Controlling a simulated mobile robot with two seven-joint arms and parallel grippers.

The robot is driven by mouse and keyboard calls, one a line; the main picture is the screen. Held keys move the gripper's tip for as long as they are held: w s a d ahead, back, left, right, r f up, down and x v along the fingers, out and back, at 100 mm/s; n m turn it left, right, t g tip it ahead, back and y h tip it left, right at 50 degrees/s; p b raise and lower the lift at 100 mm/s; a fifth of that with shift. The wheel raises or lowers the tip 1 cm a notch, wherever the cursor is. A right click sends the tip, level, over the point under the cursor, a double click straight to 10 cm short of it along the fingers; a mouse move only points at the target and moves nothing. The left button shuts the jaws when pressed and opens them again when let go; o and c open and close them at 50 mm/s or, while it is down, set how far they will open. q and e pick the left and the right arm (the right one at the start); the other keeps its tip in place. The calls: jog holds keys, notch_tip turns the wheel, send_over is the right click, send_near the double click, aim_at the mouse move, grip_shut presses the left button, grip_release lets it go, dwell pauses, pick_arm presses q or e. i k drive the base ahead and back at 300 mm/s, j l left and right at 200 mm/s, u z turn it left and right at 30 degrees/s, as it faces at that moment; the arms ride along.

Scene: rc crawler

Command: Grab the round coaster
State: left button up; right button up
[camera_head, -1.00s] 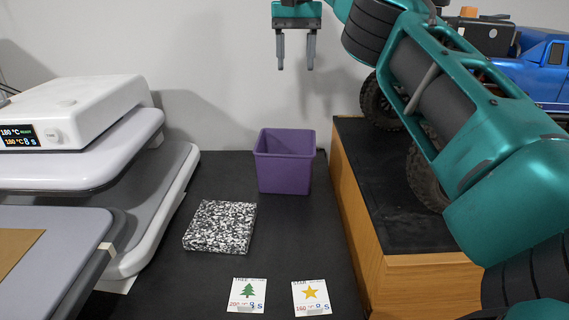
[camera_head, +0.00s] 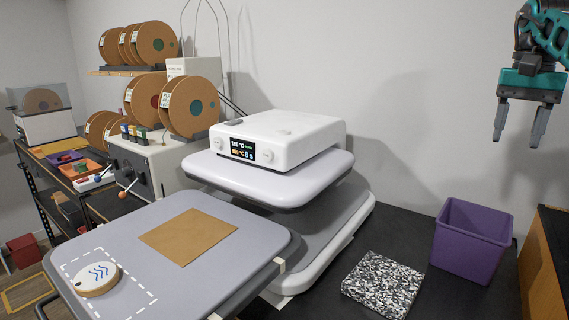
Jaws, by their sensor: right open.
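The round coaster (camera_head: 97,278) is a pale disc with blue wavy lines and a small dark hole. It lies flat at the front left of the grey press plate (camera_head: 222,280), within a dashed white outline. My right gripper (camera_head: 519,135) is at the upper right, pointing down, open and empty. It hangs in the air above the purple bin, far from the coaster. My left gripper is not in view.
A brown sheet (camera_head: 188,236) lies on the plate behind the coaster. The white heat press (camera_head: 275,138) stands behind. A speckled block (camera_head: 382,284) and a purple bin (camera_head: 471,241) are on the black table. Spools (camera_head: 188,105) and shelves fill the left.

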aim_at(95, 280)
jog(key=k+j, duration=0.2)
jog(key=k, duration=0.25)
jog(key=k+j, duration=0.2)
jog(key=k, duration=0.25)
